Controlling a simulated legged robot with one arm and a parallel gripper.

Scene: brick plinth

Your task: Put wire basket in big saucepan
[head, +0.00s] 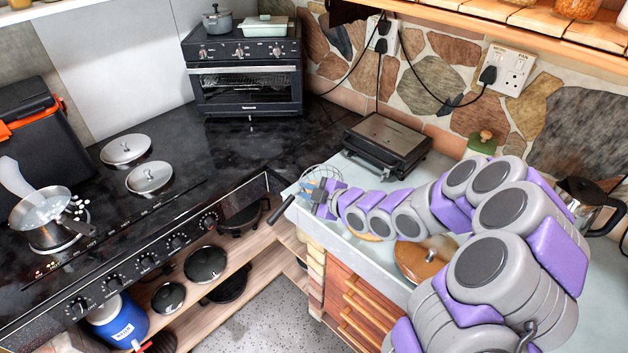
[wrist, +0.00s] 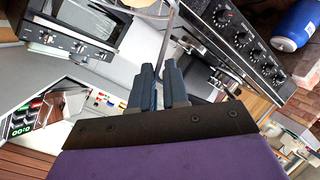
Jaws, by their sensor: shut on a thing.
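The wire basket (head: 320,172), a round pale mesh, is at the end of my gripper (head: 318,197), above the counter's left corner. A dark handle (head: 281,209) sticks out to the lower left of the fingers, apparently part of the basket. In the wrist view, my gripper (wrist: 158,85) is shut on a thin metal rod (wrist: 167,45) of it; most of the mesh is not clear there. A steel saucepan (head: 40,212), apparently the big saucepan, stands on the black hob at the far left. A pale curved piece rises from it, and small white bits show at its right.
Two lidded steel pots or lids (head: 149,178) sit on the hob (head: 110,225) right of the saucepan. A toaster oven (head: 245,75) stands at the back. A black grill (head: 387,145) and a brown lid (head: 422,262) are on the pale counter beside my arm.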

